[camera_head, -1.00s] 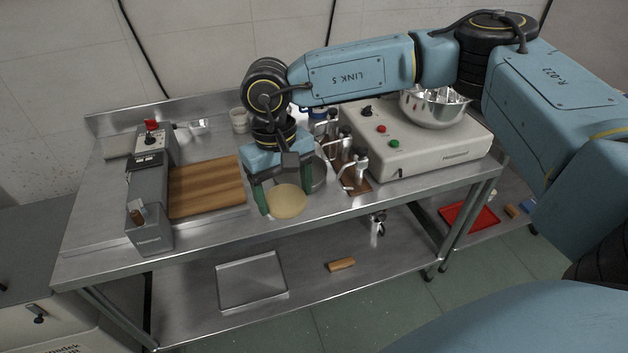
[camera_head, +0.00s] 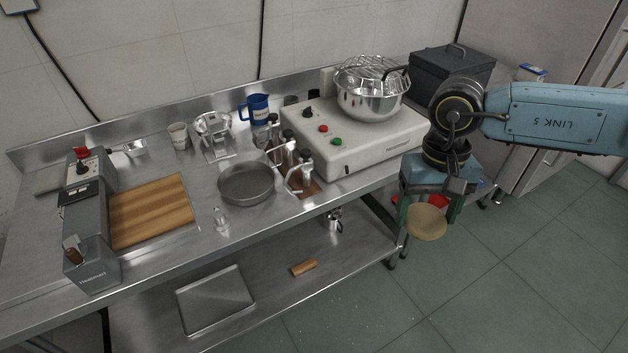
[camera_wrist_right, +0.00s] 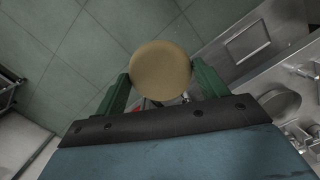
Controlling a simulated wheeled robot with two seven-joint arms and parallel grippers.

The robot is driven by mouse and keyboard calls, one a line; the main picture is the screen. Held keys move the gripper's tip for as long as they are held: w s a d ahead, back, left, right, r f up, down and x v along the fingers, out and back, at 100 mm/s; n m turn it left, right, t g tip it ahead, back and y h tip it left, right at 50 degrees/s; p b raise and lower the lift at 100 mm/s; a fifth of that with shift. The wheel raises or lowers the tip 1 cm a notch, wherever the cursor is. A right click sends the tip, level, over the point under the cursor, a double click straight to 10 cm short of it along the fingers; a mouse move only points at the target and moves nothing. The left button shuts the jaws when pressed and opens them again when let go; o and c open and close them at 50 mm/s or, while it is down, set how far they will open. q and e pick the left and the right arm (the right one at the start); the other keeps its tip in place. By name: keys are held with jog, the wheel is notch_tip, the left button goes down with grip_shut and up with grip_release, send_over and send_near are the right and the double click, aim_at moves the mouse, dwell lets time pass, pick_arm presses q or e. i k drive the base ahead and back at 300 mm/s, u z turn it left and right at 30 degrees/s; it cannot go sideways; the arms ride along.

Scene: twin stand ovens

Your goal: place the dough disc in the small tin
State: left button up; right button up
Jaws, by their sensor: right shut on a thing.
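My right gripper (camera_head: 428,207) is shut on the dough disc (camera_head: 426,222), a round, pale tan piece. The gripper holds it over the floor, past the right end of the steel table. In the right wrist view the disc (camera_wrist_right: 161,69) sits between the two green fingers (camera_wrist_right: 160,88). A round grey tin (camera_head: 246,184) stands on the table, left of the bottles and well to the left of the gripper. It looks empty. I cannot tell whether it is the small tin, as no other tin shows clearly. My left gripper is not in view.
A white machine (camera_head: 352,140) with a steel bowl (camera_head: 368,104) stands between the tin and my right arm. A sheeter with a wooden board (camera_head: 150,210) is at left. A tray (camera_head: 215,300) lies on the lower shelf.

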aim_at(249, 186)
jog(key=z, duration=0.25)
jog(key=i, duration=1.1)
jog(key=u, duration=1.75)
